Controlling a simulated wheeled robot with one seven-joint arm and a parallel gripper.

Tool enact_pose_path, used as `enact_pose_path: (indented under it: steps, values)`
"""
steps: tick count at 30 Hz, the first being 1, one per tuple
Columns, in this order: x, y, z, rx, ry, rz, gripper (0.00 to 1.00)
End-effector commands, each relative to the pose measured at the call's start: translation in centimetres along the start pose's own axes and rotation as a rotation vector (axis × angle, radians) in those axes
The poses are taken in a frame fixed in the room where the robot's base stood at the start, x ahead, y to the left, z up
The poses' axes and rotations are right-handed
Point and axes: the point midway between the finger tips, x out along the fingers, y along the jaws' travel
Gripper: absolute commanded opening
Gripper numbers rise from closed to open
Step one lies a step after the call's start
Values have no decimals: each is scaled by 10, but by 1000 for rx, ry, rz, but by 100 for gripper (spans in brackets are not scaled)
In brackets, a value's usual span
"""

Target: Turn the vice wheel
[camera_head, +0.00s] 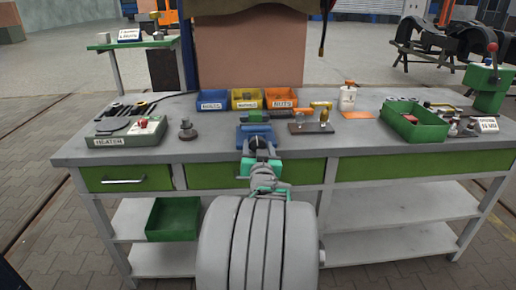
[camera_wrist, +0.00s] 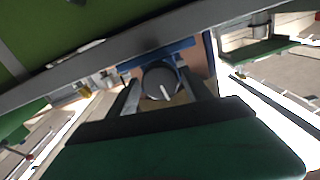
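The blue vice (camera_head: 256,131) stands at the front edge of the grey workbench, near the middle of the head view. Its dark round wheel (camera_head: 259,142) faces me; in the wrist view the wheel (camera_wrist: 160,84) shows a pale line on its face. My gripper (camera_head: 261,158) is in front of the wheel. In the wrist view the two fingers of my gripper (camera_wrist: 160,78) are apart, one on each side of the wheel, with gaps visible beside it. Contact is not visible. My arm hides part of the bench front.
The workbench (camera_head: 210,152) holds a heater unit (camera_head: 128,131) at left. A green tray (camera_head: 412,122) and a green press (camera_head: 488,88) are at right. A green drawer front (camera_head: 125,178) lies below.

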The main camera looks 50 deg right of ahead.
Motion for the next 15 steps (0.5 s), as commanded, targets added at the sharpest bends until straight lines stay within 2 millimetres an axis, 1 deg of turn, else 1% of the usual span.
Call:
enact_pose_path:
  steps: [1, 2, 15]
  values:
    - [0, 0, 0, 0, 0, 0, 53]
    - [0, 0, 0, 0, 0, 0, 51]
    - [0, 0, 0, 0, 0, 0, 15]
